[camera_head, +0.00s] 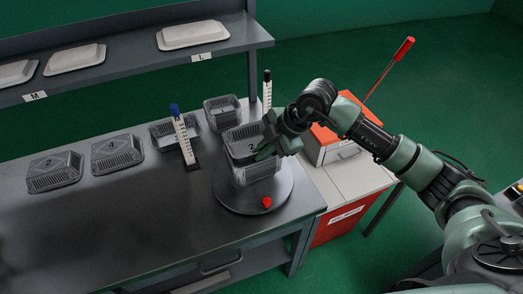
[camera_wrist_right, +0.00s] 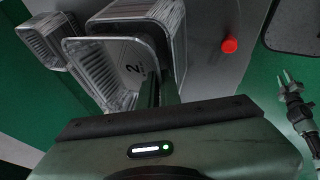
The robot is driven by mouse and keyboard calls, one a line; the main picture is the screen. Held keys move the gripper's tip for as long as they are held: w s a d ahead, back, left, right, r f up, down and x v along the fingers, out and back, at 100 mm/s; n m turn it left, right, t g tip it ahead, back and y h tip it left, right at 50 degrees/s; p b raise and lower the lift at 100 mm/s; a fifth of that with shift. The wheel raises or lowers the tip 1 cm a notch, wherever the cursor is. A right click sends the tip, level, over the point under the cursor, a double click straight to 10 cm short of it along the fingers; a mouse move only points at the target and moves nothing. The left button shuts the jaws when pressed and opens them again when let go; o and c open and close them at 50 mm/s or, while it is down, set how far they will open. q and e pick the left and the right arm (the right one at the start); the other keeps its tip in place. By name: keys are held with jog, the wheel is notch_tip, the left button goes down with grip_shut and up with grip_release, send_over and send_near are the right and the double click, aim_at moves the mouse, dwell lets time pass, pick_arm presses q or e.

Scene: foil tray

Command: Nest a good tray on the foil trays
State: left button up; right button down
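A clear tray marked 2 (camera_head: 243,143) is in my right gripper (camera_head: 270,140), which pinches its side wall. The same tray (camera_wrist_right: 122,68) shows in the right wrist view with the fingers on its wall. Just below it a stack of ridged trays (camera_head: 262,172) stands on a round turntable (camera_head: 225,197); the stack's rims (camera_wrist_right: 150,18) show in the wrist view. I cannot tell whether the held tray touches the stack. My left gripper (camera_wrist_right: 290,82) shows only in the wrist view, far off at the right, with its fingers apart and empty.
Upside-down trays marked 2 (camera_head: 55,173) and 4 (camera_head: 117,154) lie at left. Upright trays (camera_head: 222,112) stand behind, near a blue-topped gauge (camera_head: 183,137) and a black-topped gauge (camera_head: 267,92). A red knob (camera_head: 266,202) sits at the turntable's front. A red bin (camera_head: 345,220) stands right.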

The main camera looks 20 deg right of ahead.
jog(key=shift+r, duration=0.2)
jog(key=c, duration=1.6)
grip_release()
jog(key=shift+o, duration=0.2)
jog(key=b+v, duration=0.1)
jog(key=v, duration=0.7)
jog(key=shift+b, duration=0.35)
